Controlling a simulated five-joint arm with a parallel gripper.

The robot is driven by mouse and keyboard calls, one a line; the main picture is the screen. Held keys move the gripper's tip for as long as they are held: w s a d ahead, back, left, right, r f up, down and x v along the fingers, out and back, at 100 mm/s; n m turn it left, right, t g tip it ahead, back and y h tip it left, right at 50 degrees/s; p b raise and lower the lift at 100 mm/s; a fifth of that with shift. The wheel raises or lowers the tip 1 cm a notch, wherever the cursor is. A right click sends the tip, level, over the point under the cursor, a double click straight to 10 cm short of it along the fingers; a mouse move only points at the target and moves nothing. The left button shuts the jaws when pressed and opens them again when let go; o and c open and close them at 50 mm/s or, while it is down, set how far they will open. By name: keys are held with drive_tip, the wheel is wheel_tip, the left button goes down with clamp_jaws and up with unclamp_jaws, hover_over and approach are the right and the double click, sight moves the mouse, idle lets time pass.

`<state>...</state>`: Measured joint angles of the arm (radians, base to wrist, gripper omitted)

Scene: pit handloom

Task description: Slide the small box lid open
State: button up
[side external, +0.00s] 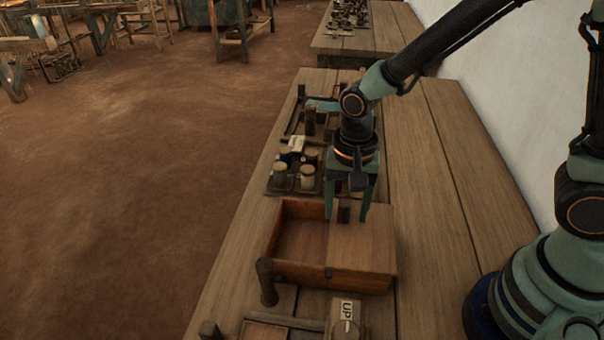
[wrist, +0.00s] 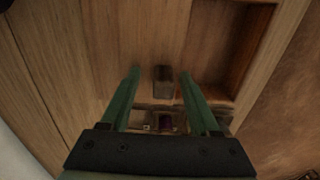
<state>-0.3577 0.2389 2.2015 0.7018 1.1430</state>
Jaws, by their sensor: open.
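A small wooden box (side external: 300,272) stands on the bench. Its lid (side external: 365,245) covers the right part, and the left part is open, showing the bare inside. A dark block-shaped knob (side external: 343,213) stands on the lid near the far edge. My gripper (side external: 347,215) is open and points down over the lid, with one finger on each side of the knob. In the wrist view the knob (wrist: 163,80) sits between the two green fingers, with gaps on both sides. Whether the fingertips touch the lid cannot be told. The open compartment (wrist: 240,50) shows at upper right there.
A tray with several small jars (side external: 309,157) and tools lies just behind the box. A dark upright peg (side external: 266,282) stands near the box's front left corner. A block marked "UP" (side external: 346,312) lies in front. The bench (side external: 440,220) is clear to the right.

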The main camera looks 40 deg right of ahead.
drive_tip(key=shift+r, duration=3.25)
drive_tip(key=s+d+r+n+t, duration=0.3)
drive_tip(key=d+r+n+t, duration=0.2)
drive_tip(key=d+r+n, duration=0.4)
drive_tip(key=d+r, duration=0.1)
drive_tip(key=d, duration=0.1)
drive_tip(key=shift+d+r+t, duration=0.3)
drive_tip(key=shift+d, duration=0.1)
